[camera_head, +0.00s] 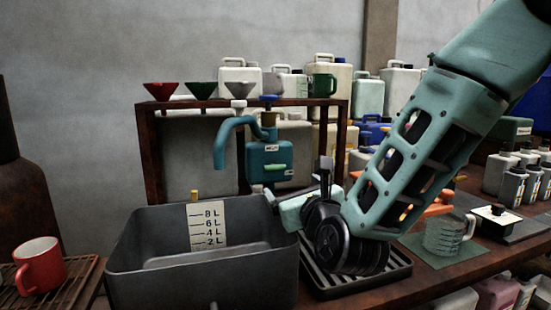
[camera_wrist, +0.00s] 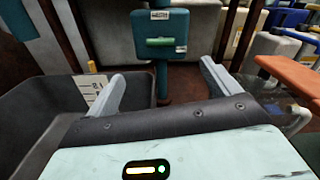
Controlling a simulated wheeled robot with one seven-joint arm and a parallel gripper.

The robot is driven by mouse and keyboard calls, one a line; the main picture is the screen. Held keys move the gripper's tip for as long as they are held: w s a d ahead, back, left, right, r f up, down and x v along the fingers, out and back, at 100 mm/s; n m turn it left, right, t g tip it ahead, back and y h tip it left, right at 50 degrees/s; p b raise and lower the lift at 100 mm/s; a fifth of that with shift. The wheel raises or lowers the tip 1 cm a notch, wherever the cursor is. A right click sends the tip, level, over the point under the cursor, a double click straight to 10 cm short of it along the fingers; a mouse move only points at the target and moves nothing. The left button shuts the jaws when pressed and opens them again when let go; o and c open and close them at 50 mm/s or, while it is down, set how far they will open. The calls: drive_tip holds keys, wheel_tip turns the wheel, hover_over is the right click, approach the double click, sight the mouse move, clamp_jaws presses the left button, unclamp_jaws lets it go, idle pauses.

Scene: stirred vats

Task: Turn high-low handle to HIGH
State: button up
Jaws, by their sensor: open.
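The high-low handle is likely the green bar (camera_wrist: 160,42) on the teal box in the wrist view, lying about horizontal. It also shows in the head view (camera_head: 275,167). The teal box (camera_head: 263,155) has small white labels, too small to read surely. A teal spout pipe (camera_head: 220,150) curves from its top over the vat. My gripper (camera_wrist: 164,72) is open and empty, its two fingers spread on either side of the handle in the wrist view, apart from it. In the head view my gripper is in front of and below the box.
A dark grey vat (camera_head: 200,278) with a litre scale (camera_head: 207,226) stands at the left of my gripper. A black drip grate (camera_head: 385,277) lies under my wrist. A red mug (camera_head: 40,264) stands far left. A glass mug (camera_head: 445,238) and orange object (camera_wrist: 292,72) are at right.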

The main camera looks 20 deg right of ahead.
sight(276, 170)
drive_tip(key=w, duration=1.4)
drive_tip(key=shift+b, duration=0.3)
drive_tip(key=c, duration=1)
